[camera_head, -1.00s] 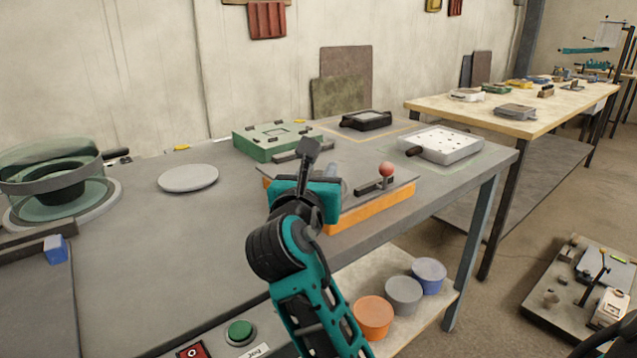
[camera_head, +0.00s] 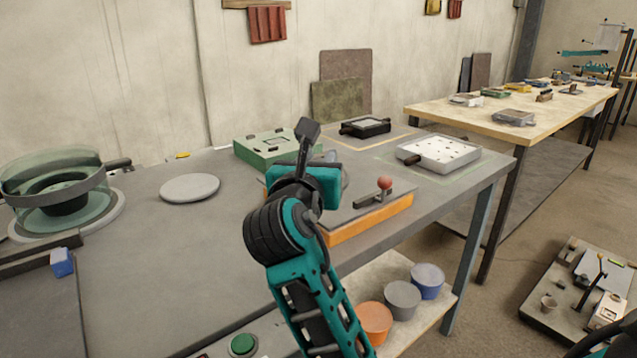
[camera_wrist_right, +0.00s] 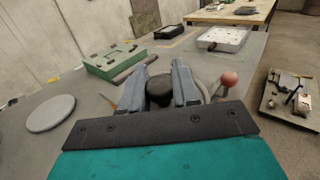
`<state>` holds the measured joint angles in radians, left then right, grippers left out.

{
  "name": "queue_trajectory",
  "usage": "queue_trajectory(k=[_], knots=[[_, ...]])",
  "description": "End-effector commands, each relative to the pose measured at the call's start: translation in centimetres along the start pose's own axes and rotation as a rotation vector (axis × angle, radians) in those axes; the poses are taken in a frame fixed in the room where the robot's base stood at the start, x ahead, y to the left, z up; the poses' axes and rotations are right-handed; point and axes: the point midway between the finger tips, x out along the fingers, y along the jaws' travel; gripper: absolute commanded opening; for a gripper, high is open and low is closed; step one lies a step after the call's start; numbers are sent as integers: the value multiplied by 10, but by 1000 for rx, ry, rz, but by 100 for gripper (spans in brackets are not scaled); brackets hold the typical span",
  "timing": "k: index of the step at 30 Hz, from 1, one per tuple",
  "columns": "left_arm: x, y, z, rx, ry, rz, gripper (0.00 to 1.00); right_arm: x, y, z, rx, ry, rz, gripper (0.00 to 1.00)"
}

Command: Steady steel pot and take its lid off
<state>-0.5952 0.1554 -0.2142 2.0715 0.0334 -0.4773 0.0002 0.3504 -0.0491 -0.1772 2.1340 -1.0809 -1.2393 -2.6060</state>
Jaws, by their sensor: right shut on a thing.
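My right gripper (camera_head: 309,133) is above the orange-edged board, mostly covering what is behind it. In the right wrist view its two grey fingers (camera_wrist_right: 164,84) are closed around a black round knob (camera_wrist_right: 159,90), which looks like the lid's knob. A sliver of grey, shiny round metal (camera_wrist_right: 204,90), probably the lid or steel pot, shows beside the fingers. In the head view only a small grey curved part (camera_head: 332,174) shows behind the gripper. I cannot tell whether lid and pot are touching. My left gripper is not in view.
The orange-edged board (camera_head: 372,222) carries a red-ball lever (camera_head: 385,183) close right of the gripper. A green fixture (camera_head: 262,150), a grey disc (camera_head: 190,187), a glass vessel (camera_head: 40,180) and a white tray (camera_head: 445,152) stand around. The table's middle-left is clear.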

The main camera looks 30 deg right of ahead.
Motion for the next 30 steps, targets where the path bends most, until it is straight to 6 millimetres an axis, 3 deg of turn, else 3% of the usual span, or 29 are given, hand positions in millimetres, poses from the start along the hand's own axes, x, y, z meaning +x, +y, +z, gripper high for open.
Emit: queue_trajectory(k=[1, 3, 10, 29, 30], knots=[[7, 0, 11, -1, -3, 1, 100, 0, 0, -19, -3, 3, -1, 0], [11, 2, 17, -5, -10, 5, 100, 0, 1, -34, -3, 2, -1, 0], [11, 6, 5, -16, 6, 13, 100, 0, 2, -65, -2, 2, -2, 0], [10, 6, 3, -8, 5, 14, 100, 0, 3, -79, -2, 1, -1, 0], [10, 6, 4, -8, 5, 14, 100, 0, 3, -78, 0, 0, -1, 34]])
